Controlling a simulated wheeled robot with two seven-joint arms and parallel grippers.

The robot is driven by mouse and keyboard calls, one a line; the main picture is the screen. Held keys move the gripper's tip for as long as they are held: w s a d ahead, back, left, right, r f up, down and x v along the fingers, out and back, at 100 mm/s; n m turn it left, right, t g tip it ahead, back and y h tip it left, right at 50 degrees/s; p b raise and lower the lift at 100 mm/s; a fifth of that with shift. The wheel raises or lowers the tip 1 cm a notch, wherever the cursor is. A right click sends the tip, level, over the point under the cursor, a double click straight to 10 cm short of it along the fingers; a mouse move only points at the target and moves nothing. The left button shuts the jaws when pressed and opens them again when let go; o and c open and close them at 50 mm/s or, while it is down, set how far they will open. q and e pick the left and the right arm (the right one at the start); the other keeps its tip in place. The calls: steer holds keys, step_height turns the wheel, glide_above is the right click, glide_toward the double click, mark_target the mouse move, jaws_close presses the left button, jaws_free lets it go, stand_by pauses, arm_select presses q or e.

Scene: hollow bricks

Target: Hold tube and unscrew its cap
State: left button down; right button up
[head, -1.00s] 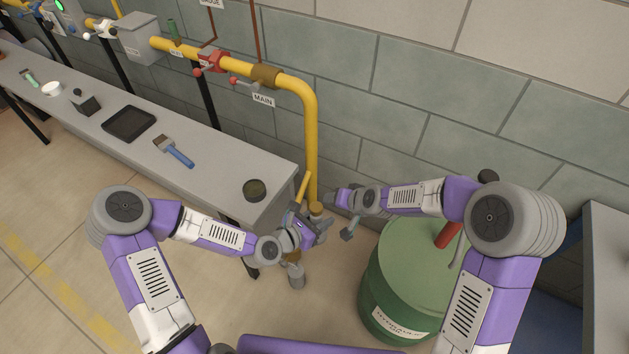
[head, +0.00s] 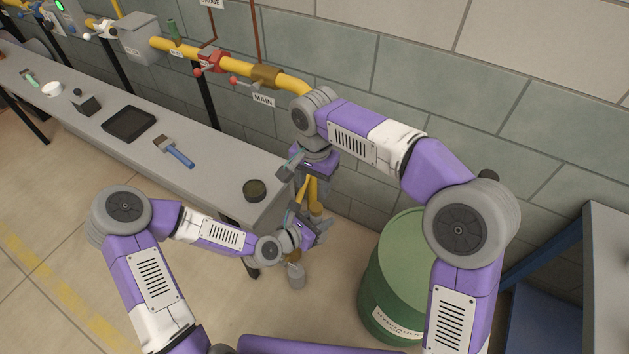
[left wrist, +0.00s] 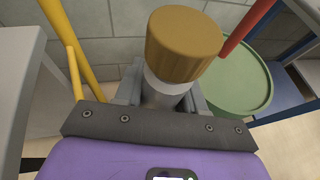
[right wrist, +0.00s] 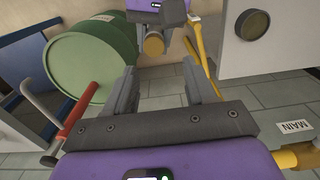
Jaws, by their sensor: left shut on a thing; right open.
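The tube (left wrist: 163,96) is a grey cylinder with a pale band under a wide brass-coloured cap (left wrist: 184,43). My left gripper (left wrist: 165,100) is shut around the tube below the cap, and the cap stands clear above the fingers. In the head view the cap (head: 316,208) shows near the bench's right end. My right gripper (right wrist: 165,82) is open and empty. In the right wrist view the cap (right wrist: 154,44) lies beyond and between its fingertips, apart from them. The cap is on the tube; its threads are hidden.
A grey bench (head: 225,178) holds a brush (head: 174,152), a black tray (head: 129,123) and a dark round tin (head: 255,190). A green drum (head: 391,279) stands to the right. A yellow pipe (head: 283,83) runs along the wall and down close by my grippers.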

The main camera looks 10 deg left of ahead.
mark_target(315, 206)
steer(key=shift+d+f, duration=0.15)
steer(key=shift+f, duration=0.35)
step_height(315, 206, down, 7)
